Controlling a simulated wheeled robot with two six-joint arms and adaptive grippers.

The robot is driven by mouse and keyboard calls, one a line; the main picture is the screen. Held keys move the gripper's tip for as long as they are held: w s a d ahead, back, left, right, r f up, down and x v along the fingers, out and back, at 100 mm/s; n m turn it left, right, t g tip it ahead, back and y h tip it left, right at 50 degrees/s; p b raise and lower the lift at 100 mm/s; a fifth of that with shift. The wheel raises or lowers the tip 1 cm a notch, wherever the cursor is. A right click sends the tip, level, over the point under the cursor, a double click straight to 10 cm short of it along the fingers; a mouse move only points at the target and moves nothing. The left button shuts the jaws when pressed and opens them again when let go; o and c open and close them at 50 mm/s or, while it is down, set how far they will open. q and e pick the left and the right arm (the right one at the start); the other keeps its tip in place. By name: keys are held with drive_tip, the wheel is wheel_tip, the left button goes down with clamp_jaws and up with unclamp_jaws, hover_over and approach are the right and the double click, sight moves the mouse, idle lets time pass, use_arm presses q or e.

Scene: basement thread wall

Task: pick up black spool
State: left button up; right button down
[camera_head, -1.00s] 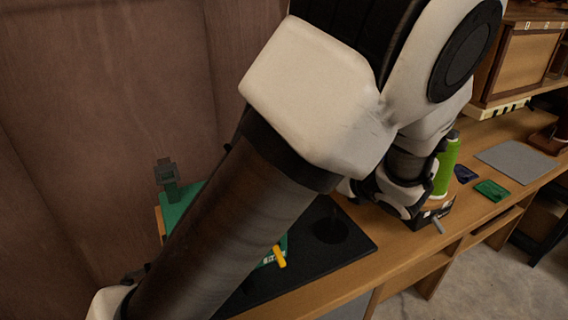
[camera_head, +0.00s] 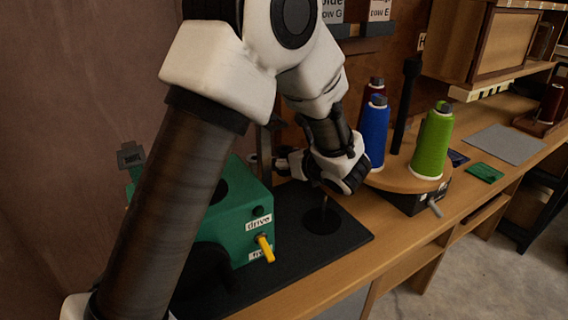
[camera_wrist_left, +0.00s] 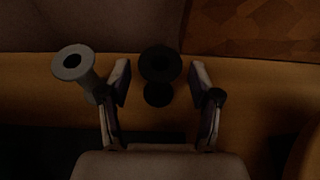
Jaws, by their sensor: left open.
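The black spool (camera_wrist_left: 160,66) shows in the left wrist view, with a round flange towards the camera and a second flange below it. It stands between and slightly beyond the fingertips of my left gripper (camera_wrist_left: 160,82). The jaws are open, with a gap visible on both sides of the spool. In the head view, my left gripper (camera_head: 276,161) points left beside the green machine, near the wall. I cannot make out the black spool there. My right gripper is in neither view.
A grey spool (camera_wrist_left: 72,64) stands just left of the left finger. Blue (camera_head: 374,135) and green (camera_head: 433,145) cones stand on a round wooden turntable (camera_head: 396,181). The green machine (camera_head: 242,205) sits on a black mat (camera_head: 343,238). The bench's right part is clearer.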

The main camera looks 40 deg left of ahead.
sight(287, 150)
use_arm(q)
drive_tip(key=shift+d+r, duration=0.1)
drive_tip(key=c, duration=0.8)
wheel_tip(287, 150, up, 9)
drive_tip(key=p, duration=0.3)
drive_tip(key=shift+s+r, duration=0.1)
drive_tip(key=shift+r, duration=0.4)
